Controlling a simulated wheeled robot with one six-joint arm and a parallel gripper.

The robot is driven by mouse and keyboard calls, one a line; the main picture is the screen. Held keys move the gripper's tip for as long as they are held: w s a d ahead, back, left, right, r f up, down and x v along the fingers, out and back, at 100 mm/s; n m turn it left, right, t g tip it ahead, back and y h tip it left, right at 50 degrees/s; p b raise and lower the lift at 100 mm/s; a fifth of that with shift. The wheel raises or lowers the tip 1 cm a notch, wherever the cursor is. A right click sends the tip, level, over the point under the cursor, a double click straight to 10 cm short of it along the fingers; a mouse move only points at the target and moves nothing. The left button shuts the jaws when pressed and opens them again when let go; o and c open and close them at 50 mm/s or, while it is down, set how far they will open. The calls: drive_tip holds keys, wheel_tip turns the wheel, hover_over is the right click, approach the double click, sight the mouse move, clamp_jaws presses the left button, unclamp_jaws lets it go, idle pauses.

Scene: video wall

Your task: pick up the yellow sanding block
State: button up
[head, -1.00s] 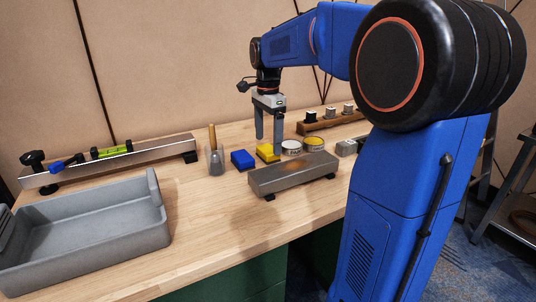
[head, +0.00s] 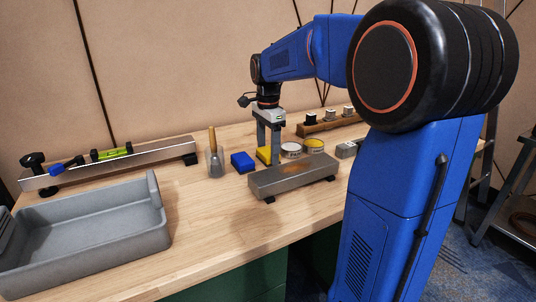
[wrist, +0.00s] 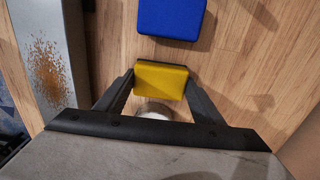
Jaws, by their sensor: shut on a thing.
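The yellow sanding block (wrist: 160,82) lies between my gripper's two fingers in the wrist view. In the head view it shows as a yellow patch (head: 263,155), partly hidden by my gripper. My gripper (head: 269,158) points down and is shut on the yellow block, one finger against each side. The block appears to be at table height; I cannot tell whether it is clear of the wood. A blue block (head: 243,161) sits just left of it, and also shows above it in the wrist view (wrist: 171,17).
A raised grey metal plate (head: 293,176) stands just in front of my gripper. Round tins (head: 291,150) are close on the right. A scraper (head: 215,157) stands at left, and a grey tray (head: 90,240) sits front left. Bare wood (head: 215,215) lies between tray and plate.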

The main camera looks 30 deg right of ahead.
sight(269, 150)
wheel_tip(269, 150, up, 10)
idle(0.6)
drive_tip(key=shift+o, duration=0.5)
drive_tip(key=shift+d, duration=0.1)
